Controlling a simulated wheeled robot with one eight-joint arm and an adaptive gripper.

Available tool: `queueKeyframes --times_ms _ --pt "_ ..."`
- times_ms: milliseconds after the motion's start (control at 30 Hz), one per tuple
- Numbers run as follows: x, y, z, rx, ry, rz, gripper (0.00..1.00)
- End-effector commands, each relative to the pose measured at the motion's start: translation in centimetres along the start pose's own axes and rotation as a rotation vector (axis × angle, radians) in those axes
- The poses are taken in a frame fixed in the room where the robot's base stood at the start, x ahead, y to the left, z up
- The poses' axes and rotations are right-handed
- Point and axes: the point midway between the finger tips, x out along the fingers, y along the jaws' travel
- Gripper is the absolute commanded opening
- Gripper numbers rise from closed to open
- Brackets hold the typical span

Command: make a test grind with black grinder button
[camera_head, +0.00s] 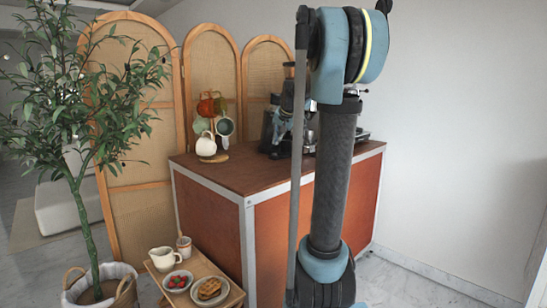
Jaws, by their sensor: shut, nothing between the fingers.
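The dark coffee equipment (267,128) stands on the brown cart top, mostly behind my arm and the grey pole. I cannot pick out the black grinder or its button in this dark cluster. My arm stands in the foreground and reaches over the cart. A small blue part of my wrist shows left of the pole, in front of the equipment. My gripper (275,151) seems to be the dark shape below it, small and partly hidden. It is shut and empty. I cannot tell whether it touches anything.
The cart (215,176) has rust-red panels. A mug rack (214,158) with several mugs stands at its left back. In front, a low wooden table (215,279) holds plates of food, a jug and a cup. A potted tree (85,190) and folding screen (135,215) stand left.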

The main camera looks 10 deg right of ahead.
Motion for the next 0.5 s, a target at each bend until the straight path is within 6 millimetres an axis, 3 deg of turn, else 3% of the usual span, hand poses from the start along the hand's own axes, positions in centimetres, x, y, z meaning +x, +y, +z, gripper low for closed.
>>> queueKeyframes --times_ms 33,200,333,500 --pt "0.9 -0.7 -2.1 0.021 0.017 -0.012 0.00" --pt "3.1 -2.5 -7.3 0.084 0.065 -0.046 0.00" --pt "4.2 -3.2 -9.7 0.113 0.087 -0.062 0.00" --pt "4.8 -3.6 -10.8 0.129 0.097 -0.071 0.00"
